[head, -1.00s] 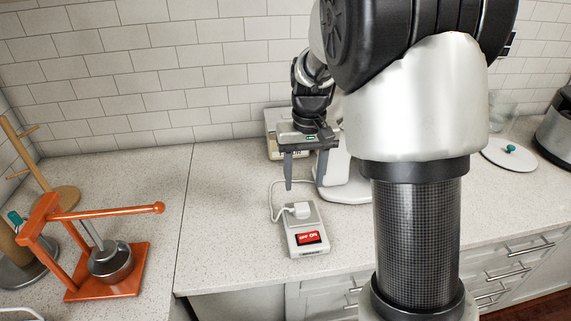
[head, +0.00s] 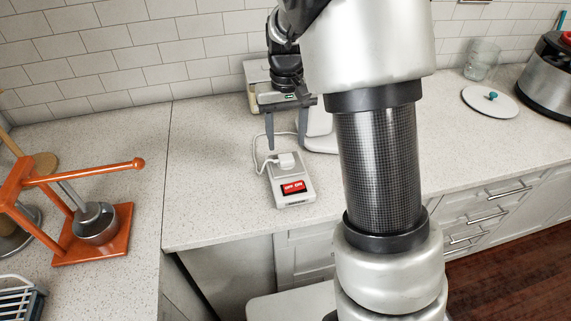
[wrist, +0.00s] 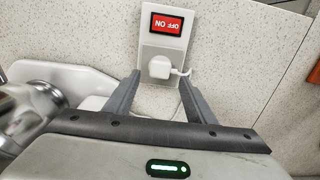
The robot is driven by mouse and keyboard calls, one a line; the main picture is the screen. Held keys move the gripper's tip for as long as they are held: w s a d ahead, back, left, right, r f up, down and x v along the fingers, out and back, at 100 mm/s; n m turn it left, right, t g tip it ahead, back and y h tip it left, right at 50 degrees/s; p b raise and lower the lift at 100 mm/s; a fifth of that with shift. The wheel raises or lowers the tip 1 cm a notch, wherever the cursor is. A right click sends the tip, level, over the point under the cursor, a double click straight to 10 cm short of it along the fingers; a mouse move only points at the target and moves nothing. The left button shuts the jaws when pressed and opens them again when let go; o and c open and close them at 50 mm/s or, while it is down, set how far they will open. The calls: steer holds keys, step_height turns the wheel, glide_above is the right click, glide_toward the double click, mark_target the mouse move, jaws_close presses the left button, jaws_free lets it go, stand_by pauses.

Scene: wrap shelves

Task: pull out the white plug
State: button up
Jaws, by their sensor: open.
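The white plug (head: 287,161) sits in the far end of a white power strip (head: 293,200) with a red switch marked OFF and ON, lying on the counter. A white cord runs from the plug back and to the left. My gripper (head: 287,146) is open and points down, its fingers around or just behind the plug in the head view. In the wrist view the plug (wrist: 159,67) lies ahead of and between the open fingertips (wrist: 158,78). I see no contact with it.
A white appliance (head: 318,130) stands right behind the strip, close to my gripper. An orange press (head: 95,250) stands at the left. A white lid (head: 490,101) and a glass jar (head: 481,62) are at the right. Counter left of the strip is clear.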

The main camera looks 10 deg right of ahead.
mark_target(284, 158)
step_height(284, 158, down, 6)
steer(key=b, duration=0.3)
steer(key=shift+r, duration=0.15)
steer(key=shift+s+a, duration=0.1)
steer(key=shift+a, duration=0.4)
stand_by(0.8)
steer(key=shift+d, duration=0.1)
jaws_close()
steer(key=shift+r+p, duration=0.4)
steer(key=shift+p, duration=0.25)
steer(key=shift+r+p, duration=2)
steer(key=shift+r, duration=0.65)
